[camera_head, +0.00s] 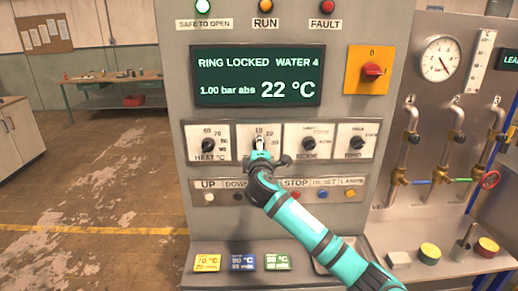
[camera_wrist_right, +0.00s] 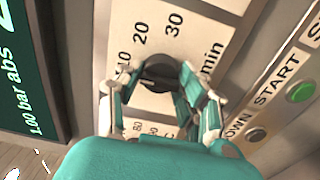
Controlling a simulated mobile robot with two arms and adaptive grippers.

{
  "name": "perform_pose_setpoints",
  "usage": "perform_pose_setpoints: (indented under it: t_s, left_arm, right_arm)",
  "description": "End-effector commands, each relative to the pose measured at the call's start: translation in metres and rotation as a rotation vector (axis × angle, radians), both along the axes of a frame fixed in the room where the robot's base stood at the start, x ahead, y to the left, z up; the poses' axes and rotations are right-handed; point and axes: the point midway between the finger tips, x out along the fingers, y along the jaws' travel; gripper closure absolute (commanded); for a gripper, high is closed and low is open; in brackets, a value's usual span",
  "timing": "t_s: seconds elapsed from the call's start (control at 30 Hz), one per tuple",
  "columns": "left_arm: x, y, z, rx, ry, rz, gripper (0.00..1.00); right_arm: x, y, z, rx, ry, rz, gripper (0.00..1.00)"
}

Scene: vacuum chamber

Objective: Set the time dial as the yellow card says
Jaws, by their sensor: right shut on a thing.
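The time dial is a black knob (camera_wrist_right: 158,74) on a white plate marked 10, 20, 30 and "min" in the right wrist view. In the head view its plate (camera_head: 244,133) is second from the left in the dial row. My right gripper (camera_head: 260,143) covers the knob there. In the wrist view its fingers (camera_wrist_right: 160,84) are closed on the knob from both sides. I cannot tell where the knob points. The yellow card (camera_head: 207,263) lies on the ledge below and reads 70 °C; its lower line is too small to read. My left gripper is not in view.
The heat dial (camera_head: 207,145) is left of the time dial, the mode dial (camera_head: 308,144) right. A button row with the start button (camera_wrist_right: 301,92) runs below. Blue (camera_head: 243,262) and green (camera_head: 277,261) cards lie beside the yellow one. The display (camera_head: 258,76) reads 22 °C.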

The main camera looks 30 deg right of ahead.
Motion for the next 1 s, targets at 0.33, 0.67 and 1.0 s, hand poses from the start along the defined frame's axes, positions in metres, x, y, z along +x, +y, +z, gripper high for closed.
perform_pose_setpoints:
  t_s: [0.33,0.67,1.0]
  left_arm:
    - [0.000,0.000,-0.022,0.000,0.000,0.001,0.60]
    - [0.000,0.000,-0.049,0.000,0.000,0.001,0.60]
    - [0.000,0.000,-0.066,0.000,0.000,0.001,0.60]
  right_arm:
    - [0.000,0.000,-0.005,0.147,-0.088,0.000,0.94]
    - [0.000,0.001,-0.005,0.385,-0.233,0.001,0.94]
    - [0.000,0.001,-0.004,0.579,-0.350,0.000,0.94]
